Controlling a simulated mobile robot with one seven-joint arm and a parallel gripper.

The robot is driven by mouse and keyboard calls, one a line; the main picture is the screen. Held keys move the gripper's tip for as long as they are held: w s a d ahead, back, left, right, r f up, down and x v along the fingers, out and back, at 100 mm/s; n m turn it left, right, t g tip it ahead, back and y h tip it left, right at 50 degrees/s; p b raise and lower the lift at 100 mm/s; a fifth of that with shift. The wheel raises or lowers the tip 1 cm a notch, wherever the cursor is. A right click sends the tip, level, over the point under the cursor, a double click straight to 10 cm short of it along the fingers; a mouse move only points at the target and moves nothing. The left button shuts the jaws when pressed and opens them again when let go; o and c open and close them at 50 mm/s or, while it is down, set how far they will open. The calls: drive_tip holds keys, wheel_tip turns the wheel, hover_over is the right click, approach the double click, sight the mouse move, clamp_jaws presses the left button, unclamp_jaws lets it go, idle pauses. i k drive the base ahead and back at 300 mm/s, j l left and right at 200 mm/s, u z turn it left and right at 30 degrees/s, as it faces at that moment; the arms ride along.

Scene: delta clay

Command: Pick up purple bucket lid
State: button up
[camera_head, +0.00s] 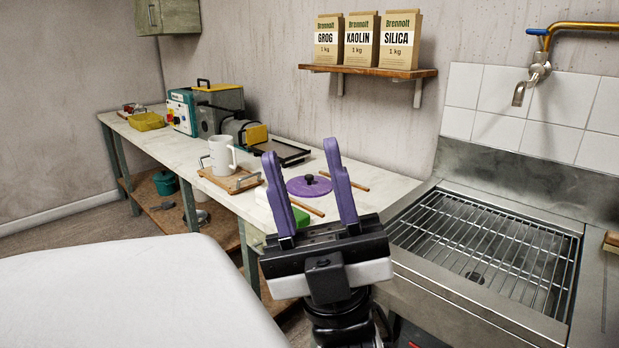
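The purple bucket lid (297,186) is a flat round disc with a small black knob on top. It lies on the white-topped workbench (386,187), near the bench's right end. My gripper (304,153) is in the foreground with its two purple fingers spread wide and pointing up and away. In the picture, the lid appears in the gap between the fingers, farther back on the bench. The left finger hides a little of the bench beside the lid.
Wooden sticks (349,181) lie close to the lid. A white mug (221,155) stands on a wooden board to its left. Machines (218,108) stand farther back. A sink with a wire rack (484,243) is at right; a white surface (130,297) fills the lower left.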

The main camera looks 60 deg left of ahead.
sight(308, 186)
drive_tip(key=j+u, duration=0.1)
drive_tip(key=j, duration=0.35)
drive_tip(key=i+j+u, duration=0.1)
drive_tip(key=j, duration=0.35)
drive_tip(key=i+j, duration=0.1)
drive_tip(key=j, duration=0.35)
drive_tip(key=j+u, duration=0.15)
drive_tip(key=j, duration=0.3)
drive_tip(key=i+j+u, duration=0.1)
drive_tip(key=j, duration=0.35)
drive_tip(key=i+j+u, duration=0.1)
drive_tip(key=j, duration=0.3)
drive_tip(key=i, duration=0.5)
